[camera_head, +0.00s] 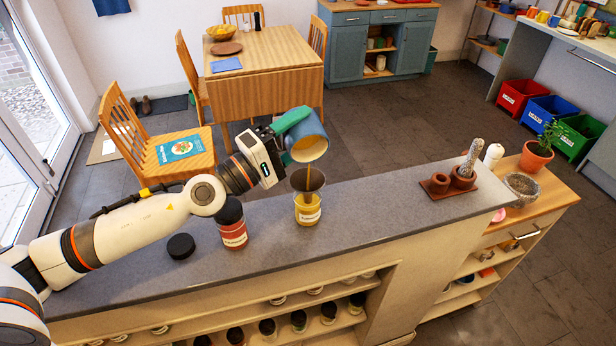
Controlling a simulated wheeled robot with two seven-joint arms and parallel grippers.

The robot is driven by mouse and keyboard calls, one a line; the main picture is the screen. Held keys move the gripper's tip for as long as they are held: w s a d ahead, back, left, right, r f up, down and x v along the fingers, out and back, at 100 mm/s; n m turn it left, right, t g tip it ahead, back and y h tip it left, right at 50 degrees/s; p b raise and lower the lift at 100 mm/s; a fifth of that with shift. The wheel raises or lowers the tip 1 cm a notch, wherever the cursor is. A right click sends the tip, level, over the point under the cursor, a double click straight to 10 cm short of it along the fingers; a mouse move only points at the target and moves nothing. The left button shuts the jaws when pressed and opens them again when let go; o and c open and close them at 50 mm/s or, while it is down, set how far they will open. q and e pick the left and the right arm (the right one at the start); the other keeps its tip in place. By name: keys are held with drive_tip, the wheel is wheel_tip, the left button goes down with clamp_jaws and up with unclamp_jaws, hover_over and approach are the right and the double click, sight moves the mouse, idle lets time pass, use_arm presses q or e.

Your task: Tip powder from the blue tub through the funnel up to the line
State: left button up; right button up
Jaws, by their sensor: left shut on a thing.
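My left gripper (290,138), with green fingers, is shut on the blue tub (309,147) and holds it tilted above the counter, its mouth facing down and to the front. A thin brown stream of powder (301,172) falls from the tub's rim into the dark funnel (313,180). The funnel sits in the mouth of a jar (307,212) with yellowish contents and a white label, upright on the grey counter (365,205). The line on the jar and the powder level are too small to make out. My right gripper is out of view.
A red jar (233,234) with a dark lid stands left of the funnel jar. A loose black lid (180,246) lies farther left. The counter between is clear.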

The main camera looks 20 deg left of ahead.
use_arm(q)
drive_tip(key=shift+w+a+f+n+y+p, duration=0.1)
drive_tip(key=shift+w+f+n+y+p, duration=0.1)
drive_tip(key=shift+n+y+p, duration=0.35)
idle(1.2)
drive_tip(key=shift+s+r+m+h+b, duration=0.15)
drive_tip(key=shift+r+m+h+b, duration=0.1)
drive_tip(key=shift+m+h+b, duration=0.25)
idle(0.7)
